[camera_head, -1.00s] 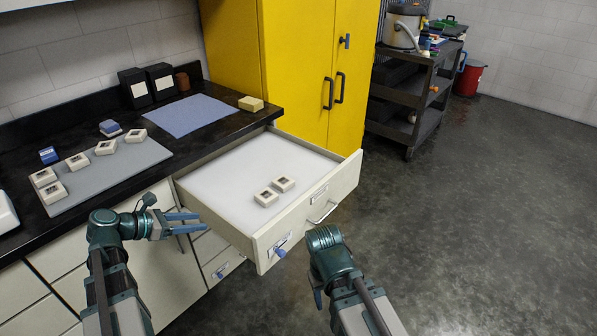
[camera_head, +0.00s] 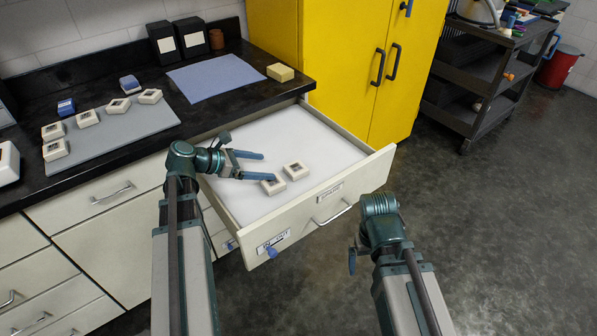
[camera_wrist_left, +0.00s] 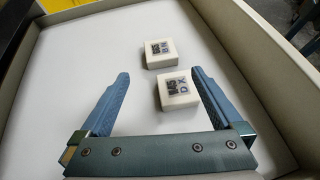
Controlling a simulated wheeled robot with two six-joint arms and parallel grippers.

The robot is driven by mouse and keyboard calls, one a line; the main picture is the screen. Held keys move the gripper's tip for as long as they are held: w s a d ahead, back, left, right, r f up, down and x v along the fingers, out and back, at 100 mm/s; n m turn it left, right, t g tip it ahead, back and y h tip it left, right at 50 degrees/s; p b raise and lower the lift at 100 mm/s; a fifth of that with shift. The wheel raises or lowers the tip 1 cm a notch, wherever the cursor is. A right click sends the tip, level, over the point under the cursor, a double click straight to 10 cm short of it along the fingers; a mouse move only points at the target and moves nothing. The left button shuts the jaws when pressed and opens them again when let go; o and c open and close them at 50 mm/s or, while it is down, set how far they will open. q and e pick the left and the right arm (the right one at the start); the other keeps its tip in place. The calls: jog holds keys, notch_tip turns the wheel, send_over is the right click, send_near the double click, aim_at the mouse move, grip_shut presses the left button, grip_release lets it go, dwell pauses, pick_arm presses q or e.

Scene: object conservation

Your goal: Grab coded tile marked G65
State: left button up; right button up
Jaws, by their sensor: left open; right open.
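Two white coded tiles lie side by side in the open drawer (camera_head: 245,207). In the head view the farther tile (camera_head: 296,171) is clear, and the nearer tile (camera_head: 273,187) is by my left fingertips. In the left wrist view the farther tile (camera_wrist_left: 161,54) and the nearer tile (camera_wrist_left: 177,90) show dark printed marks, too small to read surely. My left gripper (camera_head: 268,167) is open and empty over the drawer; in the left wrist view its fingers (camera_wrist_left: 160,85) spread wide, with the nearer tile close to the right finger. My right gripper (camera_head: 352,262) hangs in front of the drawer, right of it.
Several more white tiles (camera_head: 88,118) stand on and by a grey mat (camera_head: 118,128) on the black counter. A blue cloth (camera_head: 218,78) and a yellow block (camera_head: 281,72) lie farther back. The yellow cabinet (camera_head: 340,60) stands behind the drawer.

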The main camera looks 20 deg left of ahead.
aim_at(296, 167)
pick_arm(q)
jog(key=b+x, duration=0.1)
jog(key=x, duration=0.3)
jog(key=shift+w+d+f+b, duration=0.2)
jog(key=shift+d+f+b, duration=0.05)
jog(key=shift+f+b, duration=0.1)
jog(key=shift+r+b+x, duration=0.2)
jog(key=shift+b+x, duration=0.35)
jog(key=shift+x, duration=0.95)
jog(key=shift+r+b+x, duration=0.25)
jog(key=shift+b+x, duration=0.25)
jog(key=shift+x, duration=1.05)
jog(key=shift+w+d, duration=0.1)
jog(key=shift+d, duration=0.05)
jog(key=shift+r, duration=0.1)
jog(key=c, duration=1.5)
jog(key=shift+o, duration=0.2)
